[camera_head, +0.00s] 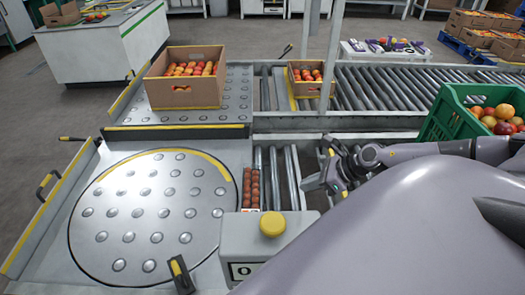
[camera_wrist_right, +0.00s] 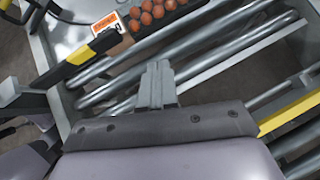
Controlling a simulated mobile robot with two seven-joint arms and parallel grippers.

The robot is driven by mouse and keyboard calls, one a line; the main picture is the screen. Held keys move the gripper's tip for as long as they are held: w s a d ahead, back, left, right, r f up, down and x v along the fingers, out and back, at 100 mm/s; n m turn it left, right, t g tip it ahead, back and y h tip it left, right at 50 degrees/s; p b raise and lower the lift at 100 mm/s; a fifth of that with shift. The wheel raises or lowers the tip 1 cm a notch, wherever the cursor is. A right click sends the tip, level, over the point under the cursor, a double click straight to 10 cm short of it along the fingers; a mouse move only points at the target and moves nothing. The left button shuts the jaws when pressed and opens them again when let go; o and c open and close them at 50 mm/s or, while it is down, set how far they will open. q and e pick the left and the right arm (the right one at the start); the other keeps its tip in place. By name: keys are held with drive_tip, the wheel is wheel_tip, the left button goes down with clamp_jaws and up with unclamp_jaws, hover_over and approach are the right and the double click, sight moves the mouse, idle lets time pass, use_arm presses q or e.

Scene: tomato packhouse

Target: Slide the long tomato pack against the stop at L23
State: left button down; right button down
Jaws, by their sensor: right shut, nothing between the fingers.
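The long tomato pack (camera_head: 252,186) is a narrow row of red tomatoes. It lies at the left end of the short roller section (camera_head: 280,178), beside the round ball table. Its near end is close to a grey post with a yellow button (camera_head: 271,224). In the right wrist view the pack (camera_wrist_right: 158,14) shows at the top, with an orange and white label at one end. My right gripper (camera_head: 327,180) is shut and empty over the rollers, to the right of the pack and apart from it. Its closed fingers (camera_wrist_right: 157,80) show in the wrist view. I cannot make out an L23 mark. My left gripper is out of view.
The round ball table (camera_head: 150,210) is bare. Cardboard boxes of tomatoes stand behind on a ball table (camera_head: 186,97) and on the roller line (camera_head: 311,92). A green crate (camera_head: 452,112) stands at right. A yellow-black handle (camera_head: 180,272) rises at the near edge.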

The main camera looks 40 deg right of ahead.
sight(258, 191)
drive_tip(key=b+x, duration=0.4)
drive_tip(key=x, duration=0.5)
drive_tip(key=shift+w+a+f, duration=0.1)
drive_tip(key=shift+w+f, duration=0.1)
drive_tip(key=shift+w, duration=0.1)
drive_tip(key=shift+w+a, duration=0.45)
drive_tip(key=shift+w, duration=0.4)
drive_tip(key=shift+w+a+f, duration=0.1)
drive_tip(key=shift+w+a, duration=0.15)
drive_tip(key=shift+w, duration=0.2)
drive_tip(key=shift+w+a, duration=0.3)
drive_tip(key=shift+w, duration=0.2)
drive_tip(key=shift+w+a, duration=0.4)
drive_tip(key=shift+w, duration=0.2)
drive_tip(key=shift+w+a, duration=0.2)
drive_tip(key=shift+w, duration=0.15)
